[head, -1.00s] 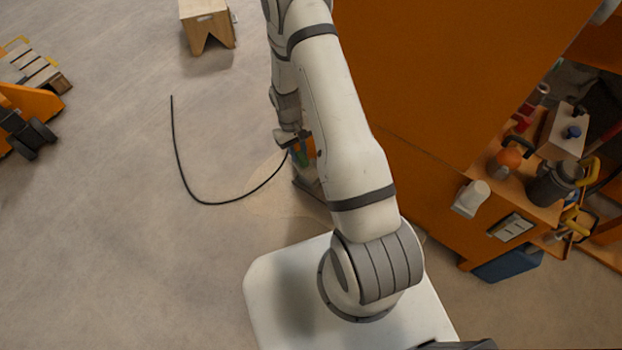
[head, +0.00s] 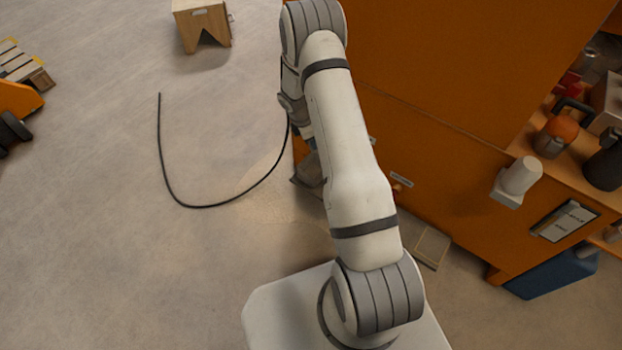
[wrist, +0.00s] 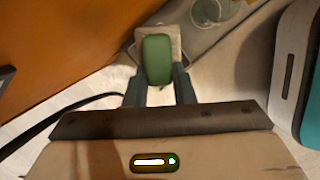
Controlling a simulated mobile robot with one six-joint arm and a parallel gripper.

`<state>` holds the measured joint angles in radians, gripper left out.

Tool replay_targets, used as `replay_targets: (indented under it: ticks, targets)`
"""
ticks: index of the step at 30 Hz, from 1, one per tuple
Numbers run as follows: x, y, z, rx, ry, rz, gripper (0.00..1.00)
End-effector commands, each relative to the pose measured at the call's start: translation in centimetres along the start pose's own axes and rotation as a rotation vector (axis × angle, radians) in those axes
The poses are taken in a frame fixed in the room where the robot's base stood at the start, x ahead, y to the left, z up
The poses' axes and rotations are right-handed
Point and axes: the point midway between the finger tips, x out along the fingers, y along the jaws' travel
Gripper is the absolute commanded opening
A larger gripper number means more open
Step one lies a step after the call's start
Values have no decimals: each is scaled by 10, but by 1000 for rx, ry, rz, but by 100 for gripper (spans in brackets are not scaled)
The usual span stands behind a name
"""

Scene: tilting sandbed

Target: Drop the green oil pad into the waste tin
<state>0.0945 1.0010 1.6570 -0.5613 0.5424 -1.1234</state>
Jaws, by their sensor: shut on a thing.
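The green oil pad (wrist: 157,58) is between the two fingers of my gripper (wrist: 160,84) in the wrist view. The gripper is shut on it, and the pad sticks out past the fingertips. A pale, squarish thing (wrist: 129,54) lies behind the pad. A round, pale container (wrist: 232,8) is partly in view at the top of the wrist view, beyond the pad and to its right. I cannot tell whether it is the waste tin. In the head view my arm hides the fingers and the pad.
A large orange cabinet (head: 440,150) stands close to the right of my arm. A bench with a white cup-like part (head: 520,175) and an orange-topped jar (head: 555,135) is at the right. A black cable (head: 190,206) lies on open floor. A wooden stool (head: 203,25) stands at the back.

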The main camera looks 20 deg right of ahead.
Motion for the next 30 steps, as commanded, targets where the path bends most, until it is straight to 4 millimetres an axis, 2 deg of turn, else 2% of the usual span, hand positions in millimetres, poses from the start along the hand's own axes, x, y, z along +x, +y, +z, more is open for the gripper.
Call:
replay_targets:
  ticks: [8, 18, 29, 30]
  targets:
    - [16, 2, -3, -16, 0, 5, 0]
    - [54, 2, -14, -13, 1, 5, 0]
    - [59, 2, -15, -12, 1, 5, 0]
    - [59, 2, -15, -12, 1, 5, 24]
